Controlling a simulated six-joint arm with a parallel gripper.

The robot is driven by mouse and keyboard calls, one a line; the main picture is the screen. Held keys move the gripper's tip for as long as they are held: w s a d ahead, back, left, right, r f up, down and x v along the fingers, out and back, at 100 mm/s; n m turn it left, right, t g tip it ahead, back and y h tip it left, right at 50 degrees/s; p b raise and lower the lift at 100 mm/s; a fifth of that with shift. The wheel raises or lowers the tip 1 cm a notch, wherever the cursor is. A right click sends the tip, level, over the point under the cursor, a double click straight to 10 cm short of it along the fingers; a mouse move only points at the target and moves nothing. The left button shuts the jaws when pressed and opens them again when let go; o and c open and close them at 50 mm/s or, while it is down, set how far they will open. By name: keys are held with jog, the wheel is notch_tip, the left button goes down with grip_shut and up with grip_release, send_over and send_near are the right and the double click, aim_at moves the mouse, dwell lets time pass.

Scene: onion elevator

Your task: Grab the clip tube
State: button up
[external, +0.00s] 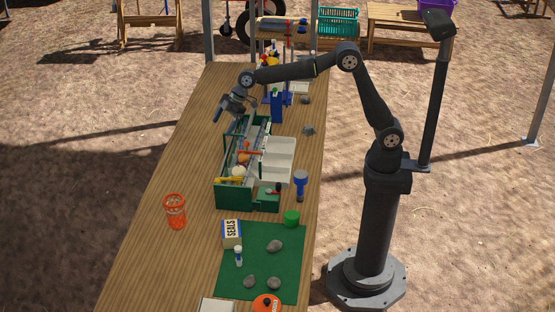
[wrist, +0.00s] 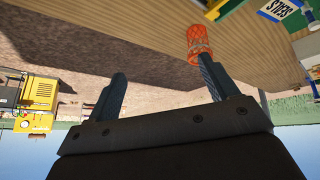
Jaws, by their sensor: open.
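An orange see-through tube (external: 175,211), which looks like the clip tube, stands upright on the left side of the wooden table. It also shows in the wrist view (wrist: 197,42), near the tip of the right-hand finger there. I cannot read any label on it. My gripper (external: 226,112) is open and empty, above the table by the far end of the green toolbox, well beyond the tube. In the wrist view my gripper (wrist: 161,68) has its two fingers wide apart, and the tube is not between them.
A green toolbox (external: 222,196) with white trays (external: 278,160) stands mid-table. A SEALS box (external: 232,234) and a green mat (external: 262,250) with several stones lie nearer. The table's left strip is clear around the tube.

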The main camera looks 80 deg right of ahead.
jog(key=c, duration=0.5)
jog(key=shift+c, duration=0.2)
jog(key=shift+a, duration=0.1)
jog(key=n+g, duration=0.4)
jog(key=n, duration=0.1)
send_over(238, 262)
jog(key=d, duration=0.3)
notch_tip(238, 262, down, 20)
jog(key=shift+y, duration=0.4)
jog(key=shift+s+d+x, duration=0.1)
jog(key=shift+s+x, duration=0.05)
jog(key=shift+x, duration=1.3)
jog(key=shift+s+d+x, duration=0.15)
jog(key=shift+s+x, duration=0.05)
jog(key=shift+x, duration=1.3)
